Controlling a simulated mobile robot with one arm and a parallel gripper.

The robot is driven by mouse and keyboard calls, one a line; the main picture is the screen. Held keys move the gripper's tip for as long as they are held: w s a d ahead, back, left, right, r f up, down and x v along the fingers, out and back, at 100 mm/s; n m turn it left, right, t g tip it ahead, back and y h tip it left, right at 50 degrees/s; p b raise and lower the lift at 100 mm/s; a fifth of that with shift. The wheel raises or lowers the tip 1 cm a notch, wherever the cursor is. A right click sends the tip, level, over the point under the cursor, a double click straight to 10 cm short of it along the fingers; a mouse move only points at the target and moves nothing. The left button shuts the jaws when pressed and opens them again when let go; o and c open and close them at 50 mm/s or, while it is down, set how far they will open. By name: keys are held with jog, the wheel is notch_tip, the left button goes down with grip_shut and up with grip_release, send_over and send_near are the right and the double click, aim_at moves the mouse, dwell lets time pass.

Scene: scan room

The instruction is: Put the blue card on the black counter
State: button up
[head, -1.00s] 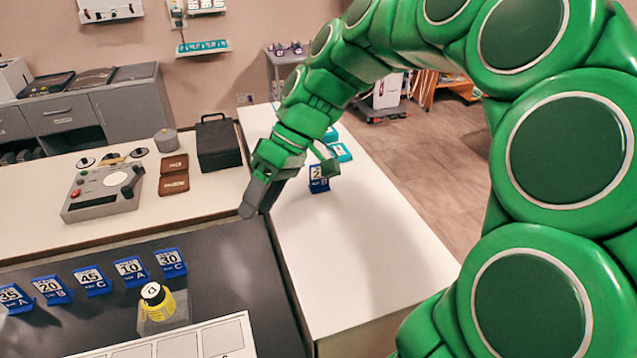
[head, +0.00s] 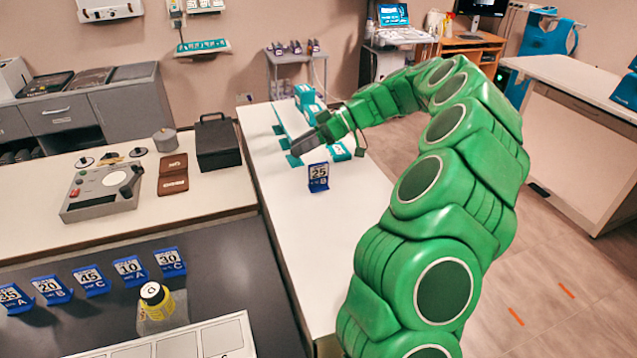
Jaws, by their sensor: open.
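A blue card (head: 318,177) marked 25 stands upright on the white counter (head: 318,240). More blue cards, marked 35, 20 (head: 52,289), 45 (head: 91,280), 10 (head: 130,271) and 30 (head: 170,261), stand in a row on the black counter (head: 225,262) at the left. My gripper (head: 298,154) is open over the white counter, beyond the 25 card and close to the teal items. It is apart from the 25 card. Its fingertips are small and dark, and I see nothing held between them.
Teal items (head: 305,96) lie at the far part of the white counter. A yellow bottle (head: 156,300) and a white panel (head: 185,345) are on the black counter. A black box (head: 217,142) and a grey device (head: 103,190) stand behind. Bare black surface shows right of the cards.

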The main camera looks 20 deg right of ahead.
jog(key=w+d+f+t, duration=0.25)
jog(key=d+f, duration=0.25)
jog(key=d, duration=0.3)
jog(key=t, duration=0.1)
send_near(326, 164)
jog(key=a, duration=0.2)
jog(key=shift+n, duration=0.4)
jog(key=shift+w+d+f+x, duration=0.1)
jog(key=shift+x, duration=1.3)
jog(key=shift+w+d+f+x, duration=0.1)
jog(key=shift+x, duration=1.3)
jog(key=shift+w+d+f+x, duration=0.1)
jog(key=shift+x, duration=1.3)
grip_shut()
jog(key=shift+t, duration=0.25)
